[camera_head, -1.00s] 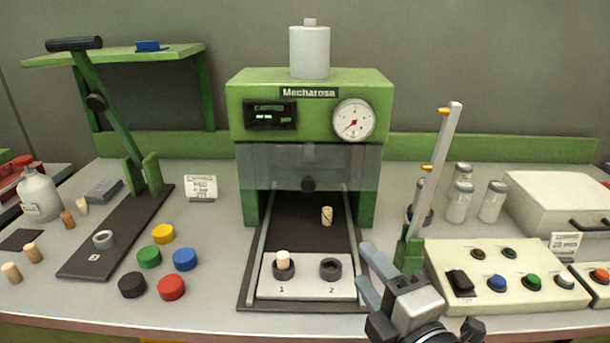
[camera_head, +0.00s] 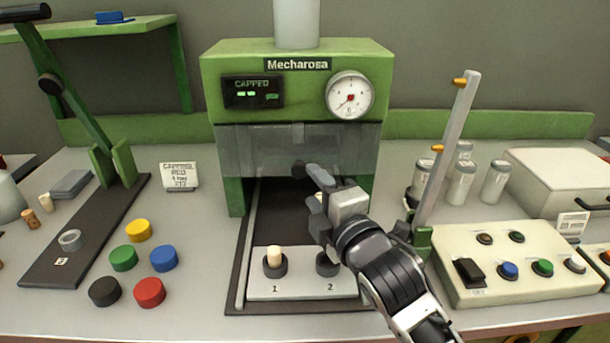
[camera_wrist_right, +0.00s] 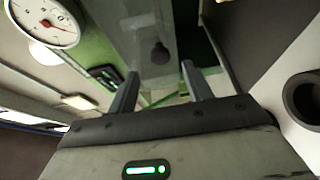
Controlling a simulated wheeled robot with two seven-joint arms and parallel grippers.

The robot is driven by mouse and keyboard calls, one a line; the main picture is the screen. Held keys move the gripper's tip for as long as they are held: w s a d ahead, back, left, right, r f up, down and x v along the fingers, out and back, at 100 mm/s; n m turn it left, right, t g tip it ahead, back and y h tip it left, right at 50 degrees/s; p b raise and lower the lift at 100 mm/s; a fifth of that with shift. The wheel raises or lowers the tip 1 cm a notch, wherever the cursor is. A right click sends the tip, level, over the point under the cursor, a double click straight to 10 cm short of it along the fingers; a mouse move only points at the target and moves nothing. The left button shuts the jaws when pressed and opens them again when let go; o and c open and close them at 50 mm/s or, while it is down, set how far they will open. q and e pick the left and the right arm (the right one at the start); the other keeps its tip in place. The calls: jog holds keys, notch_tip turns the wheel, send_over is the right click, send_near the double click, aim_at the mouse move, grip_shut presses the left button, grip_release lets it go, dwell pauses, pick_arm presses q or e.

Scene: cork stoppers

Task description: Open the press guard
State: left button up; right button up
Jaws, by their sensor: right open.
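The press guard (camera_head: 250,150) is a clear panel across the front of the green press (camera_head: 225,80). A dark round knob (camera_head: 298,170) sits near its lower edge. My right gripper (camera_head: 317,186) is open and empty in front of the press, just right of and below the knob. In the right wrist view the knob (camera_wrist_right: 160,52) appears beyond the gap between the two fingertips (camera_wrist_right: 160,72), apart from them. The gripper hides part of the dark press bed. My left gripper is not in view.
A white plate (camera_head: 300,288) holds sockets 1 and 2, with a cork in socket 1. A slanted grey post (camera_head: 447,150) with orange tabs stands right of my right arm. A button panel (camera_head: 515,262) is further right. Coloured caps (camera_head: 150,292) lie left.

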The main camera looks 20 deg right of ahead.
aim_at(301, 172)
jog(key=w, duration=0.5)
jog(key=shift+a, duration=0.3)
jog(key=shift+s, duration=0.1)
grip_shut()
